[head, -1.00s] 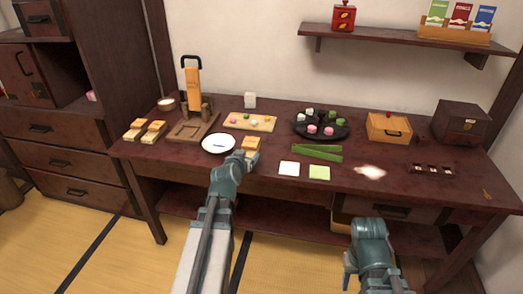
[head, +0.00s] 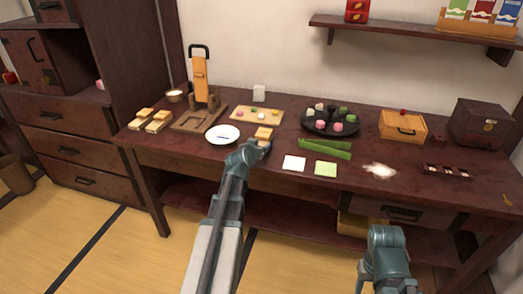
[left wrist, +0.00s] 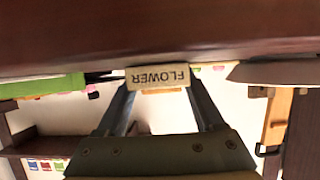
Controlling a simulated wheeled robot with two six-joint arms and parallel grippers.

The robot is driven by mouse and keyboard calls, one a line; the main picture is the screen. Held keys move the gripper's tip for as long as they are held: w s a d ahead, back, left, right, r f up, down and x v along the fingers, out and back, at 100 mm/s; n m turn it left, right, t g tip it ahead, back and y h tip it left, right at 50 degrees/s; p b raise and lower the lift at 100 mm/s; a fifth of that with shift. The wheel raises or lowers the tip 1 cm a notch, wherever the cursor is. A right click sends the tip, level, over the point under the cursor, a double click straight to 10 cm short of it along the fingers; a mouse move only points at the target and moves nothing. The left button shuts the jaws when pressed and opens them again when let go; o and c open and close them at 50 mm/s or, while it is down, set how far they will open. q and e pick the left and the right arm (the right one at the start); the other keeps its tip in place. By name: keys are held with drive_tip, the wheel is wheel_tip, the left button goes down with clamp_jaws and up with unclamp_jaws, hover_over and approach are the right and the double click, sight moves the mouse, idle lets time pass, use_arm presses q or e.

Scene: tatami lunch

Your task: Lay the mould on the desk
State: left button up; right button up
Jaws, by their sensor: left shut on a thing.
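The mould (head: 264,132) is a small pale wooden block at the front of the dark red desk (head: 270,160), just right of the white plate. In the left wrist view the mould (left wrist: 158,77) shows the word FLOWER upside down, between the two fingers. My left gripper (head: 262,145) is shut on it from the front. The desk's dark surface (left wrist: 160,35) fills the top of the wrist view, close to the mould. I cannot tell whether the mould touches the desk. My right gripper (head: 385,250) hangs low in front of the desk; its fingers do not show clearly.
The white plate (head: 223,140) lies left of the mould, and a wooden board with sweets (head: 245,114) behind it. White (head: 294,163) and green (head: 326,168) squares and green strips (head: 325,149) lie to the right. A wooden press (head: 201,95) stands at back left.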

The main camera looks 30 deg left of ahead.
use_arm(q)
drive_tip(key=shift+r, duration=0.1)
drive_tip(key=shift+f, duration=0.25)
drive_tip(key=o, duration=1.4)
drive_tip(key=shift+r, duration=0.1)
use_arm(e)
drive_tip(key=shift+f, duration=0.1)
use_arm(q)
drive_tip(key=shift+r, duration=0.15)
